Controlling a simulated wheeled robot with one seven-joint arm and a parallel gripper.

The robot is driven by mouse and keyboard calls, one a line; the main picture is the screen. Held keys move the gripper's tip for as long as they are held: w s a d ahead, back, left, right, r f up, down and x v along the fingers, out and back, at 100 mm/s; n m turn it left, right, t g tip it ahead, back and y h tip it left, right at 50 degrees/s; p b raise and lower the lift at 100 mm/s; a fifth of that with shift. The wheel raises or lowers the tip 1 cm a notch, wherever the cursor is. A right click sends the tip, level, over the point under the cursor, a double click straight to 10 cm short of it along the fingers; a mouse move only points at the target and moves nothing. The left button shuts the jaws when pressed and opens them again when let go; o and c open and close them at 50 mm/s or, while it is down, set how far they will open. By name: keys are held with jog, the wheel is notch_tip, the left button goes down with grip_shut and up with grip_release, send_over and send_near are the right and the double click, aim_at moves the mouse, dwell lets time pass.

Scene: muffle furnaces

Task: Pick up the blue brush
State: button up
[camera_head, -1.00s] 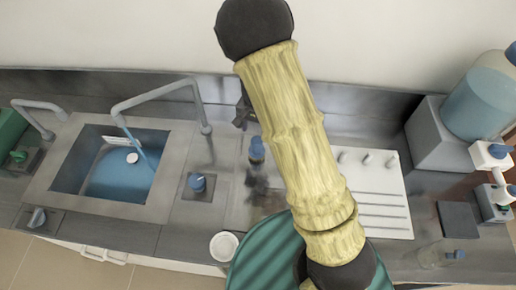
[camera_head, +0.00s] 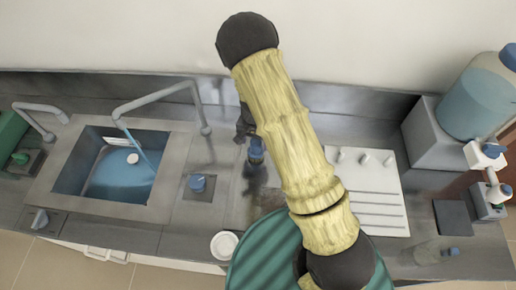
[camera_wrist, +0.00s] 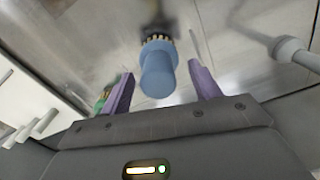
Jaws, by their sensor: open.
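The blue brush (camera_wrist: 158,72) is ahead of my gripper in the wrist view, with a blue cylinder towards me and a pale bristle ring at its far end. My gripper (camera_wrist: 161,68) is open, with one purple finger on each side of the brush in the picture. Gaps show on both sides, and I cannot tell how deep the brush is between the fingers. The brush also shows in the head view (camera_head: 256,146), on the metal counter just left of my arm. My gripper's fingers cannot be made out there.
A sink (camera_head: 112,170) with a curved faucet (camera_head: 160,98) lies to the left. A white pegged drying board (camera_head: 378,215) is to the right of my arm. A white bowl (camera_head: 224,245) sits near the front edge. A clear flask (camera_head: 428,253) stands at the front right.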

jog(key=f, duration=0.2)
jog(key=shift+d+f+p, duration=0.2)
jog(key=shift+f+p, duration=0.15)
jog(key=shift+f, duration=0.15)
jog(key=shift+w, duration=0.2)
jog(key=shift+w, duration=0.1)
jog(key=shift+c, duration=0.2)
